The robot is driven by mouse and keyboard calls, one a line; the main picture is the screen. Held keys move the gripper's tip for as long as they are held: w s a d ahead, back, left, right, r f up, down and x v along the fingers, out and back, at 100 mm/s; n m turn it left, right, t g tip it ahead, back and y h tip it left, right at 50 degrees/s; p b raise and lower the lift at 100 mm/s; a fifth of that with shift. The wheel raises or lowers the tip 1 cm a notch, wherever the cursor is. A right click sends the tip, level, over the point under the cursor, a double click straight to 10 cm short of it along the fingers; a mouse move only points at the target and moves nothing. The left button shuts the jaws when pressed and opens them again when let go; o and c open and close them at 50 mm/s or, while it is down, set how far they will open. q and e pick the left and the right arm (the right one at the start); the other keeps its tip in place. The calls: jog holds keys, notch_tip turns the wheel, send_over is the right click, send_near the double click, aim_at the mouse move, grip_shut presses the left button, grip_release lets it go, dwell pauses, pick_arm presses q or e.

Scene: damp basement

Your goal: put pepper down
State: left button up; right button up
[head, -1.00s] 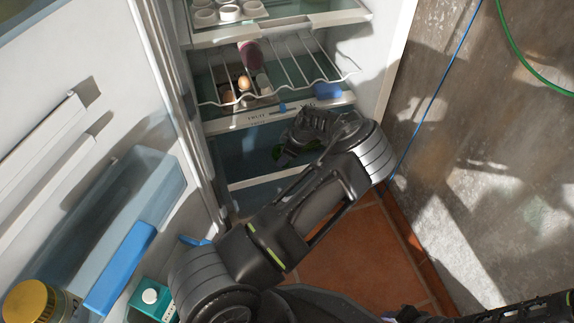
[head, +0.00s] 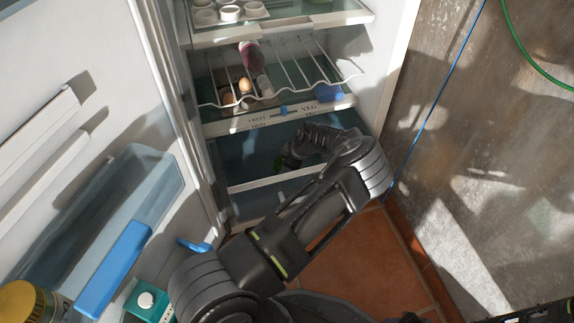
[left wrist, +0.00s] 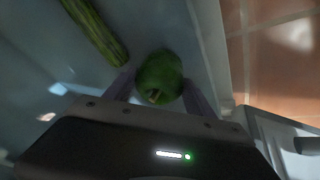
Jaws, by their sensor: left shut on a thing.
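The green pepper (left wrist: 160,74) is between the two fingers of my left gripper (left wrist: 158,90), which is shut on it. In the head view my left gripper (head: 287,157) reaches into the lower drawer (head: 245,150) of the open fridge. Only a small green edge of the pepper (head: 279,163) shows there, the rest hidden by the gripper. In the left wrist view the pepper is over the drawer's floor. I cannot tell whether it touches the floor. My right gripper is not in view.
A cucumber (left wrist: 97,32) lies in the drawer beside the pepper. Above is a wire shelf (head: 310,75) with eggs (head: 245,86) and a dark pink item (head: 250,55). The open fridge door (head: 60,110) stands at left, a wall (head: 490,150) at right.

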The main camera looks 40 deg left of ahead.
pick_arm(q)
jog(key=shift+f, duration=0.15)
jog(key=o, duration=1.4)
jog(key=shift+r, duration=0.3)
jog(key=p+v, duration=0.4)
jog(key=v, duration=0.7)
jog(key=shift+d+r, duration=0.2)
jog(key=shift+r, duration=0.1)
jog(key=shift+p, duration=0.3)
